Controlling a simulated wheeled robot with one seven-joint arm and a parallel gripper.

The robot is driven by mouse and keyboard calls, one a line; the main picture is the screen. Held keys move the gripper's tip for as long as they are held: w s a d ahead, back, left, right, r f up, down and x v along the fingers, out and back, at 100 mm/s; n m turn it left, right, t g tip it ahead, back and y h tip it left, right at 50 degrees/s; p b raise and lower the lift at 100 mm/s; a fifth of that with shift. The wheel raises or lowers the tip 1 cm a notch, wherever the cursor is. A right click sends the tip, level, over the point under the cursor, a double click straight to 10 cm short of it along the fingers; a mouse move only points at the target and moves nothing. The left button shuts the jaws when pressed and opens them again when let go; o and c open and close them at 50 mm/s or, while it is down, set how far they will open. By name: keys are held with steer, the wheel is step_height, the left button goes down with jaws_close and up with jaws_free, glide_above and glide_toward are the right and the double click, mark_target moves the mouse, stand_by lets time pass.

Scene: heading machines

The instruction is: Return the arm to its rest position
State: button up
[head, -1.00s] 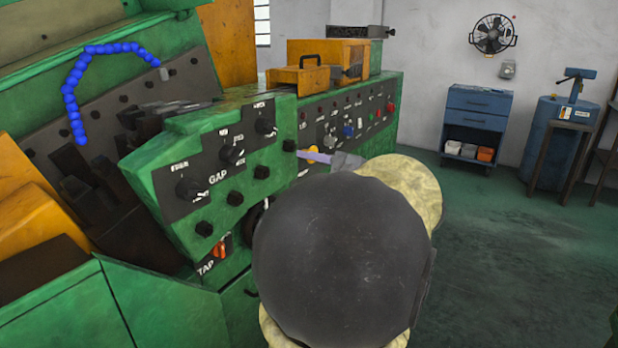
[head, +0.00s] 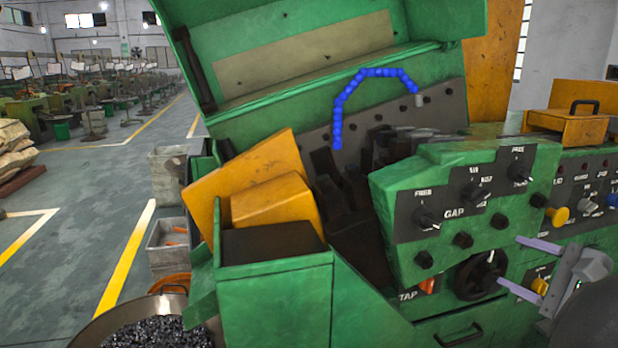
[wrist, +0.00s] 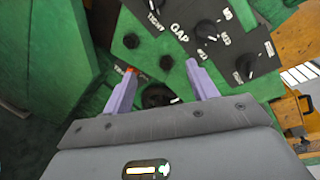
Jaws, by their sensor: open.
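My gripper (head: 520,264) is at the lower right of the head view, in front of the green machine's control panel (head: 400,205). Its two lilac fingers are spread apart with nothing between them. In the wrist view my gripper (wrist: 160,82) is also open and empty. The fingers point toward the panel's lower part, with a black knob (wrist: 158,96) showing between them. I cannot tell whether a finger touches the panel. My arm is mostly cut off at the right edge of the head view.
The green heading machine (head: 270,290) fills the middle, with a blue segmented hose (head: 338,110) and yellow guards (head: 240,170). A round bin of metal bits (head: 155,333) stands at the lower left. Grey bins (head: 167,180) stand behind it. Open floor (head: 90,190) with yellow lines lies at left.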

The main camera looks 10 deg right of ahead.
steer(key=w+a+f+n+g+h, duration=0.1)
steer(key=a+f+n+g+h, duration=0.2)
steer(key=a+f+n+g, duration=1.6)
steer(key=a+r+n+t+p, duration=0.1)
steer(key=a+r+t+p, duration=0.2)
steer(key=r+p, duration=0.7)
steer(key=a+r+n+t+p, duration=0.2)
steer(key=a+r+p, duration=0.3)
steer(key=r+p, duration=0.5)
steer(key=p, duration=0.8)
steer(key=shift+w+a+t, duration=0.2)
steer(key=shift+w+t, duration=0.05)
steer(key=shift+t, duration=0.15)
